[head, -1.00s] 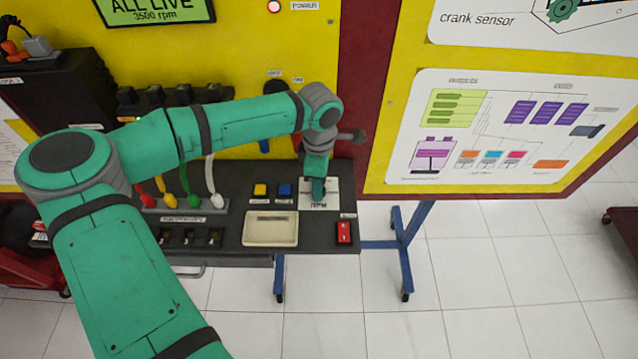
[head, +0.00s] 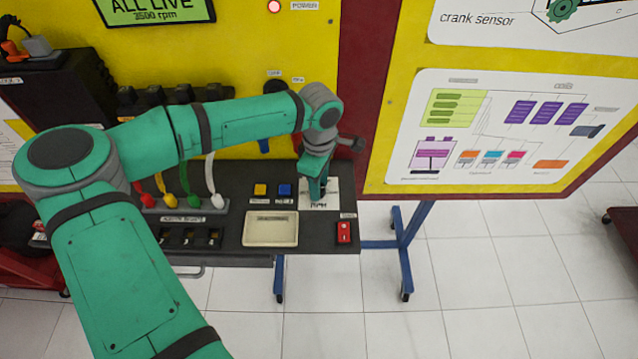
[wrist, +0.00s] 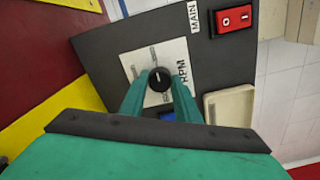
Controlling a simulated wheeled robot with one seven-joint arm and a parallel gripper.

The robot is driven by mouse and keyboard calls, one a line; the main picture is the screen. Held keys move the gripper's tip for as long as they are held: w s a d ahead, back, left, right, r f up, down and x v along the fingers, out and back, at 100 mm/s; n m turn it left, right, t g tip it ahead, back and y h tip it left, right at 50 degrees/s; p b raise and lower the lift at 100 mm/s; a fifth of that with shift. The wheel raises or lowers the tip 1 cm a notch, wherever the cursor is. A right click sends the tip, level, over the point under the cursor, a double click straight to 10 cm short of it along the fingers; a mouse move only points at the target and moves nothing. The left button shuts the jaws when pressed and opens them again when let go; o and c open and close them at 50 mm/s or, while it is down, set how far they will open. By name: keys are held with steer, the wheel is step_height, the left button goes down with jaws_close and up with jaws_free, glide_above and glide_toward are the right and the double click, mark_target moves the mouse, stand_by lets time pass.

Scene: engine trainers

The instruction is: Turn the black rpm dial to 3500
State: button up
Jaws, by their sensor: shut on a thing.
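The black rpm dial (wrist: 159,79) sits on a white plate (wrist: 135,62) lettered RPM, near the right end of the dark bench panel. A pale pointer line shows on the dial's face in the wrist view. My gripper (wrist: 158,88) is shut on the dial, with one green finger on each side of it. In the head view my gripper (head: 317,192) comes down over the plate and hides the dial. The green display (head: 155,12) at the top left reads ALL LIVE, 3500 rpm.
A red MAIN rocker switch (wrist: 232,20) is close to the dial plate. A cream tray (head: 270,229), a yellow button (head: 260,190) and a blue button (head: 285,191) lie to its left. Coloured plugs (head: 180,201) stand farther left. A yellow wall board rises behind.

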steer(key=o, duration=1)
steer(key=shift+o, duration=0.2)
step_height(320, 180, up, 11)
steer(key=shift+f, duration=0.1)
